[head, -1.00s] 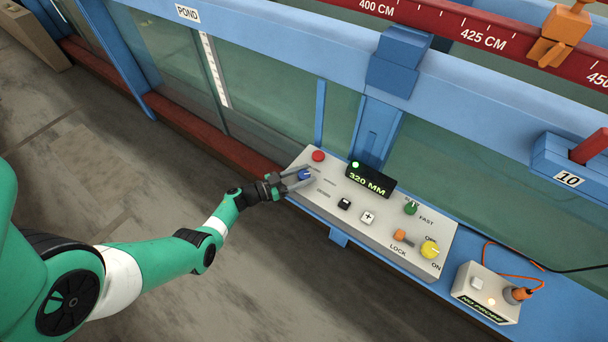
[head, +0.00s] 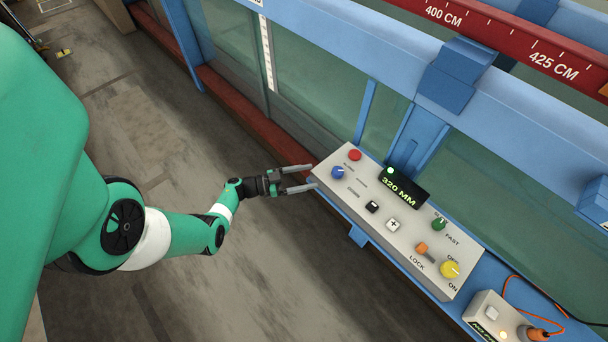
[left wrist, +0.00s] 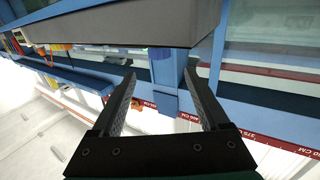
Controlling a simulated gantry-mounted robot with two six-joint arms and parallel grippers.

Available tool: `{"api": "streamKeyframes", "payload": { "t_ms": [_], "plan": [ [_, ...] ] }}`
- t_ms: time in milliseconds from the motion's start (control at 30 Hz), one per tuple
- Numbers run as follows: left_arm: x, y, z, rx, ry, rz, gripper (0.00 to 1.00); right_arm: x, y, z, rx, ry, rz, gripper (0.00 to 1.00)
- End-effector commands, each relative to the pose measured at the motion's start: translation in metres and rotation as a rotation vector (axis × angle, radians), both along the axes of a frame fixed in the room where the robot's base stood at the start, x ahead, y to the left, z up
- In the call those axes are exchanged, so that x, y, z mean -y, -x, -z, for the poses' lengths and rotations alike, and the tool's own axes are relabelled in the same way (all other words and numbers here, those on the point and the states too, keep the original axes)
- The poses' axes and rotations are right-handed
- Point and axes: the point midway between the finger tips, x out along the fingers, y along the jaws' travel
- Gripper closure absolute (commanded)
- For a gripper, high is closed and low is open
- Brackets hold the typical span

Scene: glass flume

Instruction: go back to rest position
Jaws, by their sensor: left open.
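My left gripper (head: 300,181) is open and empty at the left end of the grey control panel (head: 362,213), its fingertips close to the panel's edge. The blue knob (head: 338,172) stands on the panel just right of the fingers, clear of them. In the left wrist view the two dark fingers of my left gripper (left wrist: 165,90) are spread apart with nothing between them, and a grey slab crosses above them. My right gripper is not in view.
The panel carries a red button (head: 355,155), a display (head: 403,188) reading 320 MM, an orange lock switch (head: 422,248) and a yellow knob (head: 450,269). The blue flume frame (head: 330,35) runs behind it. Open floor (head: 150,110) lies to the left.

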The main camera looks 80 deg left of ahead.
Motion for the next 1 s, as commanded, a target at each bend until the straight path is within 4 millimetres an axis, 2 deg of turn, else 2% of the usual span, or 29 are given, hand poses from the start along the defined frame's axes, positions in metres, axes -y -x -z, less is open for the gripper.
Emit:
{"api": "streamKeyframes", "payload": {
  "t_ms": [167,733,767,867,967,1000],
  "plan": [
    [0.000,0.011,0.000,-0.001,0.000,0.000,0.22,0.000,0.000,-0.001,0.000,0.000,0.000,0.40],
    [0.005,0.006,0.000,0.000,0.000,0.016,0.22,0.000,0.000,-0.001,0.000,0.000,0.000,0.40],
    [0.009,0.002,0.000,0.000,0.000,0.031,0.22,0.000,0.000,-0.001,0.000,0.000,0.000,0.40],
    [0.032,-0.031,-0.011,0.011,-0.032,0.145,0.22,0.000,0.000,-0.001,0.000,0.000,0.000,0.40],
    [0.063,-0.083,-0.049,0.063,-0.136,0.312,0.22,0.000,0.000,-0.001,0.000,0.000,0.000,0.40],
    [0.075,-0.104,-0.073,0.109,-0.187,0.369,0.22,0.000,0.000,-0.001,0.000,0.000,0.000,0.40]
  ]
}}
